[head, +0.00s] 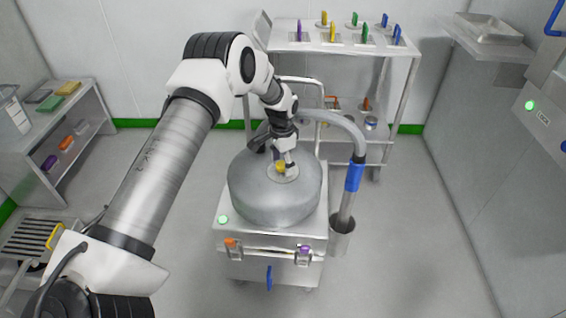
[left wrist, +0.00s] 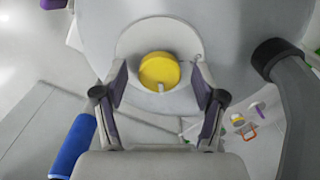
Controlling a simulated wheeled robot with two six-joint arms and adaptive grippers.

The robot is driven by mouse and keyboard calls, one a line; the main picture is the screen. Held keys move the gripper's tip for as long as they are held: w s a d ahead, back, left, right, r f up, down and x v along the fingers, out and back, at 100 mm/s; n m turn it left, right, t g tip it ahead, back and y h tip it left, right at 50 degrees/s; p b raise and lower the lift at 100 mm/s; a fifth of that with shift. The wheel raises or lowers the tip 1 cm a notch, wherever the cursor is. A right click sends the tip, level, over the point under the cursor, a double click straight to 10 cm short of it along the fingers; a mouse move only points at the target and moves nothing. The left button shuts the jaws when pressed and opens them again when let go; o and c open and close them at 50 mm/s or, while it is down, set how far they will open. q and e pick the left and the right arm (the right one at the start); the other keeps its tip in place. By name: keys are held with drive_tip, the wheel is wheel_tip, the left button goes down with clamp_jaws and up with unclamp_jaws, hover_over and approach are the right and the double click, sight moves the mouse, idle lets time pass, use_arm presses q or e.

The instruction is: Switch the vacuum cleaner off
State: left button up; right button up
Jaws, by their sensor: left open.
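The vacuum cleaner (head: 262,201) is a steel drum on a square wheeled base, in the middle of the head view. A round yellow knob (left wrist: 160,70) with a small pale mark at its edge sits on a light disc on top of the drum. In the head view the yellow knob (head: 281,167) is partly hidden by my left gripper (head: 286,164). In the left wrist view my left gripper (left wrist: 160,90) is open, with one finger on each side of the knob. I cannot tell whether the fingers touch it. A green light (head: 223,219) glows on the base's front left corner. My right gripper is not in view.
A grey hose (head: 345,128) with a blue cuff (head: 354,177) runs from the drum down to a holder at its right. A steel rack (head: 340,45) with coloured tools stands behind. A shelf (head: 75,100) stands at the left. Floor at right is clear.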

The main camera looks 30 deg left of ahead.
use_arm(q)
drive_tip(key=shift+d+r, duration=0.1)
drive_tip(key=shift+w, duration=0.1)
drive_tip(key=c, duration=1.1)
drive_tip(key=shift+c, duration=0.2)
drive_tip(key=n+p, duration=0.2)
drive_tip(key=n, duration=0.1)
drive_tip(key=shift+r, duration=0.1)
drive_tip(key=n+p, duration=0.2)
drive_tip(key=n, duration=0.2)
drive_tip(key=shift+n, duration=0.4)
drive_tip(key=n+p, duration=0.2)
drive_tip(key=n, duration=0.3)
drive_tip(key=n+p, duration=0.1)
drive_tip(key=n, duration=0.4)
drive_tip(key=shift+f, duration=0.2)
